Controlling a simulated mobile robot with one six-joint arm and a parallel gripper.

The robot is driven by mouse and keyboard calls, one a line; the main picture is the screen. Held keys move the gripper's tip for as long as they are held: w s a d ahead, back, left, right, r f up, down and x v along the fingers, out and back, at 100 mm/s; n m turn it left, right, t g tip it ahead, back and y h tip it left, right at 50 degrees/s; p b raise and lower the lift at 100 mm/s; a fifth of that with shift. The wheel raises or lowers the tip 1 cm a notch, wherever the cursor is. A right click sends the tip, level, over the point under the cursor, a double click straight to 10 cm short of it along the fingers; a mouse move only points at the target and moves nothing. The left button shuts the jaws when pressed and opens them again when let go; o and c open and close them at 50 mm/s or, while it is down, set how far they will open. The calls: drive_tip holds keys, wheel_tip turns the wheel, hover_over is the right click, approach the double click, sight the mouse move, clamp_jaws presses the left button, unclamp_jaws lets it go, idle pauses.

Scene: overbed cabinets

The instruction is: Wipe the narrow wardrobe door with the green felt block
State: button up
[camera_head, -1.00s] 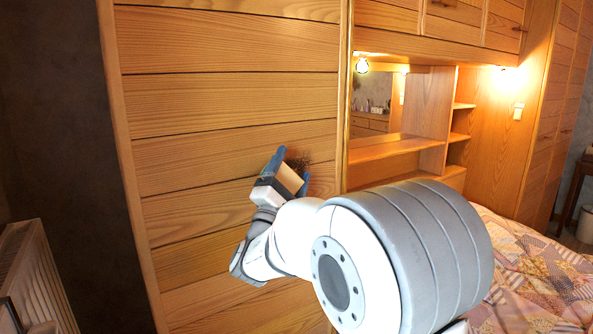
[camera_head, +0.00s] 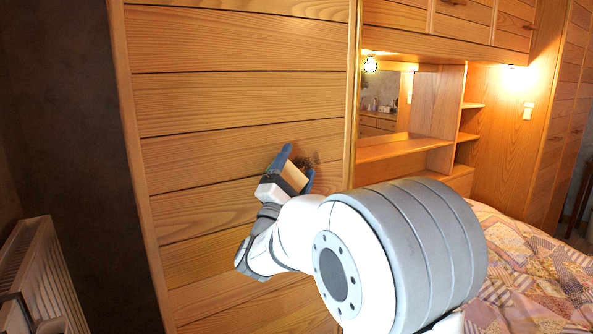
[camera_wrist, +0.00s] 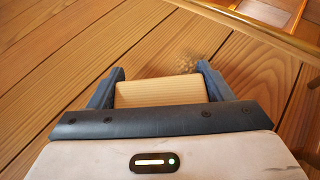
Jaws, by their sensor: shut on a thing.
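The narrow wardrobe door (camera_head: 235,100) is a panel of horizontal wooden boards filling the left middle of the head view. A dark, scratchy smudge (camera_head: 308,159) marks it near its right edge. It shows faintly in the wrist view (camera_wrist: 184,64). My gripper (camera_head: 297,168) is shut on a block (camera_head: 294,177), its blue fingers on either side. The block's visible faces are pale tan in the wrist view (camera_wrist: 160,92); no green felt shows. The gripper is at the door beside the smudge, partly covering its surroundings. Whether the block touches the door cannot be told.
A brass-coloured strip (camera_head: 352,110) runs along the door's right edge. To the right are open shelves (camera_head: 400,148) with a mirror, and a bed with a patchwork quilt (camera_head: 530,270). A white radiator (camera_head: 45,275) stands at lower left by a dark wall.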

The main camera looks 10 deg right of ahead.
drive_tip(key=shift+w+a, duration=0.2)
drive_tip(key=shift+w, duration=0.4)
drive_tip(key=shift+d, duration=0.1)
drive_tip(key=w+d+b, duration=0.1)
drive_tip(key=d+b, duration=0.1)
drive_tip(key=d, duration=0.1)
drive_tip(key=w+d+b, duration=0.1)
drive_tip(key=d+b, duration=0.1)
drive_tip(key=d, duration=0.2)
drive_tip(key=w+d+b, duration=0.1)
drive_tip(key=d, duration=0.2)
drive_tip(key=shift+w+d+f+b, duration=0.1)
drive_tip(key=shift+w+d+b, duration=0.2)
drive_tip(key=shift+d+b, duration=0.1)
idle(0.5)
drive_tip(key=shift+a, duration=0.2)
